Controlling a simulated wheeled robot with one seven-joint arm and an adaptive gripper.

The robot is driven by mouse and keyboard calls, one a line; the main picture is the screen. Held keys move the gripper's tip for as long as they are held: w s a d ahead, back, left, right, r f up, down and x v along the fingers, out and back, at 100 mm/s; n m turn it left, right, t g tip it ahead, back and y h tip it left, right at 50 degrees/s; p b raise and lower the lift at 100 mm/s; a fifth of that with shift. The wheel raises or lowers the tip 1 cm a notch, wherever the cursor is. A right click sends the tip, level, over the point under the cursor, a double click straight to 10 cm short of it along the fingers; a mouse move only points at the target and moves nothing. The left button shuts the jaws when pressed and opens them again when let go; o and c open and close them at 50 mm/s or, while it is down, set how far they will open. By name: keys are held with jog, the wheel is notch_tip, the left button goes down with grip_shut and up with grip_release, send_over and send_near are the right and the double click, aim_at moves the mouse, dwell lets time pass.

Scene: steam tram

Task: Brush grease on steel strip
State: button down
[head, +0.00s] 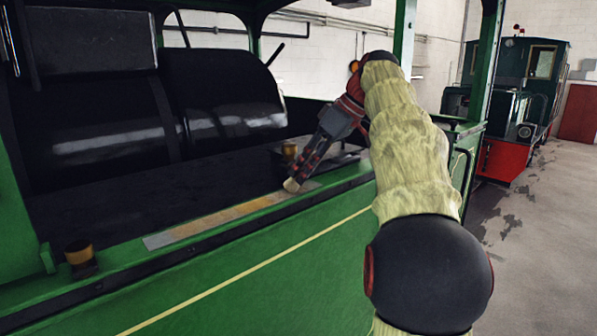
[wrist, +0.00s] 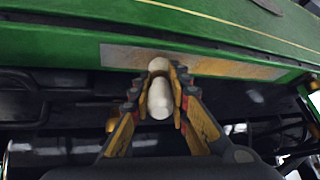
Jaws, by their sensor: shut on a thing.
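The steel strip (head: 165,237) lies along the green side ledge of the tram. Its left end is bare grey, and its middle carries a yellowish-brown coating. In the wrist view the strip (wrist: 250,70) runs across above the fingers. My gripper (head: 314,160) is shut on a brush (head: 291,185), whose pale tip points down at the right part of the strip. The tip looks in contact with it or just above. In the wrist view my gripper (wrist: 160,88) closes around the brush's pale rounded handle (wrist: 160,100); its bristles are hidden there.
A brass-coloured pot (head: 289,150) stands just behind the brush. Another brass-topped piece (head: 79,253) sits near the strip's left end. A green post (head: 404,35) rises behind my arm. A dark locomotive (head: 525,85) stands at the far right, with open floor before it.

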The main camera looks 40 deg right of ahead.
jog(key=shift+d, duration=1.75)
jog(key=shift+a+f+b, duration=0.1)
jog(key=shift+a+b, duration=2)
jog(key=shift+a, duration=3.75)
jog(key=shift+a+b, duration=0.55)
jog(key=shift+a, duration=2.2)
jog(key=shift+a+b, duration=0.65)
jog(key=shift+a, duration=6.85)
notch_tip(320, 180, up, 6)
jog(key=p, duration=0.5)
